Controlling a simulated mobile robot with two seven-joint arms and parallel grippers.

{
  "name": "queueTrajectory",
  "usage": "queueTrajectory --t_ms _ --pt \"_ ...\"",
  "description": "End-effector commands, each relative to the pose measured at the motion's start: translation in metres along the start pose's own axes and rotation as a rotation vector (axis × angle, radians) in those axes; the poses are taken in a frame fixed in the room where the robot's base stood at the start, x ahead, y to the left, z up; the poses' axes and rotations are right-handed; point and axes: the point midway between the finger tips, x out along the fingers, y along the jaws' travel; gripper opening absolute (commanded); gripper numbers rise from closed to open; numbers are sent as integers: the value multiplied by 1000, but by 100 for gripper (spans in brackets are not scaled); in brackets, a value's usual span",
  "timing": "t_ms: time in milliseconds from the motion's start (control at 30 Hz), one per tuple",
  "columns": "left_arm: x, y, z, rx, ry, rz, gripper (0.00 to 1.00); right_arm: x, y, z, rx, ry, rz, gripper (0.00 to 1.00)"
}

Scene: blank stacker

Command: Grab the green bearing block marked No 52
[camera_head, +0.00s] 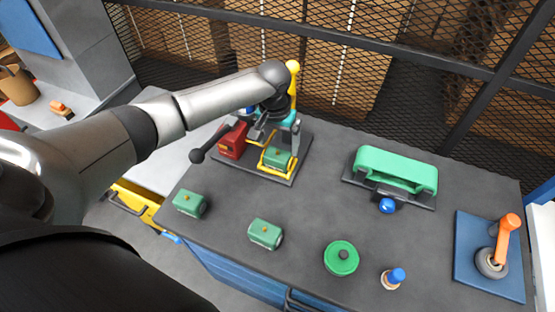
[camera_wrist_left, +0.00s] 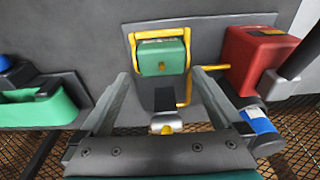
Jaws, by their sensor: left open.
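Three green bearing blocks are on the dark bench top in the head view. One block (camera_head: 278,157) sits in a yellow frame on a grey plate; it also shows in the left wrist view (camera_wrist_left: 160,60). Another block (camera_head: 188,204) lies at the left front, and a third (camera_head: 265,234) near the front middle. The number markings are too small to read, so I cannot tell which is No 52. My left gripper (camera_head: 279,135) is open over the plate. In the left wrist view its fingers (camera_wrist_left: 160,82) point towards the framed block, apart from it. My right gripper is out of view.
A red block (camera_head: 232,142) stands left of the yellow frame. A green bridge-shaped housing (camera_head: 396,170) stands at the back right. A green disc (camera_head: 341,258), a blue-topped knob (camera_head: 396,276) and an orange-handled tool (camera_head: 505,240) are towards the right. The bench middle is clear.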

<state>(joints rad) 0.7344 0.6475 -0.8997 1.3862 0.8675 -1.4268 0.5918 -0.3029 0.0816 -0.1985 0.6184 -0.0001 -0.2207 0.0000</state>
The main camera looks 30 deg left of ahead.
Motion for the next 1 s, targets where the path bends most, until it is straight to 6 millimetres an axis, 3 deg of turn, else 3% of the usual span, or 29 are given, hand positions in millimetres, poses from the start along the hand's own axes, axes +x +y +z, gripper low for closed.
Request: queueTrajectory --t_ms 167,500,767,1000 --pt "11 -1 1 -1 -1 -1 100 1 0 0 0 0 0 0" --pt "55 -3 4 0 0 -1 100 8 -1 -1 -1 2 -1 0" --pt "58 -3 4 1 1 -1 100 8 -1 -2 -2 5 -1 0" --pt "57 -3 4 1 1 -1 76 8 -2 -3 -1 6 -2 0"
